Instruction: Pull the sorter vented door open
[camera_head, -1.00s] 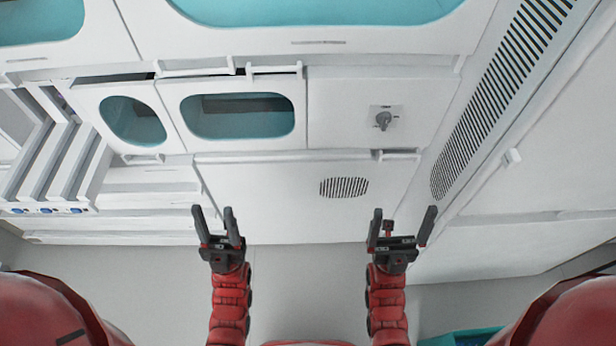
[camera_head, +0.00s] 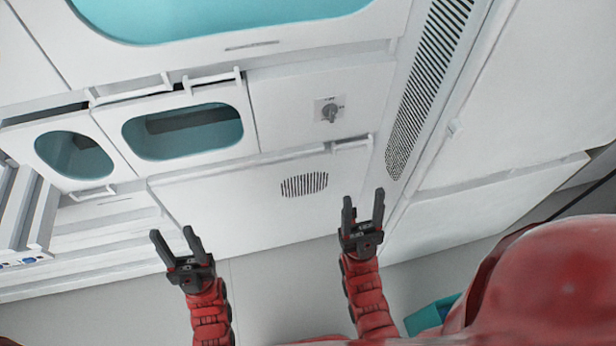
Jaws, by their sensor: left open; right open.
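The sorter vented door (camera_head: 240,200) is a white, wide panel low on the machine, with a dark oval vent grille (camera_head: 304,184) right of its middle. A white handle (camera_head: 351,145) sits at its top right edge. The door looks shut. My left gripper (camera_head: 174,239) is open and empty, below the door's lower left in the picture. My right gripper (camera_head: 363,209) is open and empty, below the handle and right of the grille. Neither gripper visibly touches the door.
Above the door are a panel with a dark knob (camera_head: 330,112) and teal-windowed doors (camera_head: 184,131). A long slotted vent strip (camera_head: 428,85) and a white wall lie to the right. A teal container (camera_head: 432,316) stands on the floor at lower right. Grey floor lies before the door.

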